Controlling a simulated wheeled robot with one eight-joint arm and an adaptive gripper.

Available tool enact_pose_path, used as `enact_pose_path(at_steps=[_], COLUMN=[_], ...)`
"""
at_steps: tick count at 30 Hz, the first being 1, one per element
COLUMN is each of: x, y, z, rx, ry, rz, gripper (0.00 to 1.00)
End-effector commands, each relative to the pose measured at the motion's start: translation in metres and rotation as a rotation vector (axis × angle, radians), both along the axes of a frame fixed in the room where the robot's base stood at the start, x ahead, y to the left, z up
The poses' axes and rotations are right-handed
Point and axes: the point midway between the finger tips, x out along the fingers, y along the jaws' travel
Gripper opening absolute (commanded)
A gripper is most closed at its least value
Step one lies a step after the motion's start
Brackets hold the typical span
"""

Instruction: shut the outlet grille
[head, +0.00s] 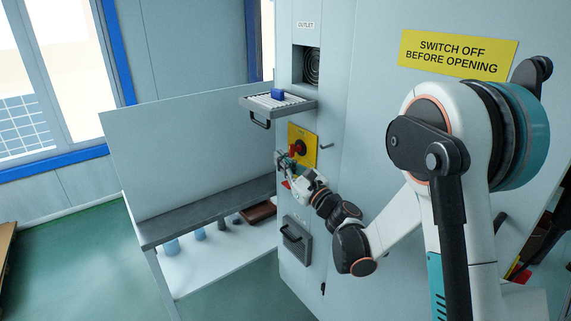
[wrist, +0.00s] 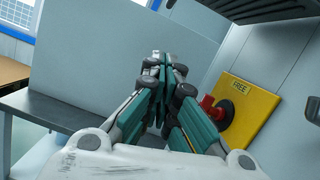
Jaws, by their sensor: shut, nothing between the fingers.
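The outlet grille (head: 262,105) is a grey slatted flap that stands folded down, about level, below the dark OUTLET opening (head: 311,65). A black handle (head: 259,122) hangs at its front edge. A small blue block (head: 278,94) lies on top of it. My gripper (head: 283,158) is shut and empty, below the grille and beside the yellow plate. In the wrist view, my gripper's fingers (wrist: 165,66) are together, and the dark underside of what seems to be the grille (wrist: 260,8) crosses the top right.
A red rotary switch (head: 299,148) on a yellow plate (head: 304,136), marked FREE in the wrist view (wrist: 252,98), sits close to my gripper. A lower drawer-like panel with a handle (head: 296,238) is below. A grey bench (head: 215,208) with a tall back panel stands at left.

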Motion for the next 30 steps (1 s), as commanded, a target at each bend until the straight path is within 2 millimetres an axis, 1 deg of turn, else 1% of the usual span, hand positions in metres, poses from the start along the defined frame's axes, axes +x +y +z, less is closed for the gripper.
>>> enact_pose_path(at_steps=[1,9,12,18,22,30], x=[0.008,0.049,0.045,0.043,0.042,0.042], y=[0.007,0.038,0.038,0.040,0.041,0.041], z=[0.001,0.015,0.030,0.048,0.054,0.055], rx=[0.000,0.000,0.001,0.002,0.002,0.002], ry=[-0.001,0.001,0.001,0.001,0.001,0.001], rz=[0.002,0.001,-0.001,0.000,0.000,0.000], gripper=[0.00,0.00,0.00,0.00,0.00,0.00])
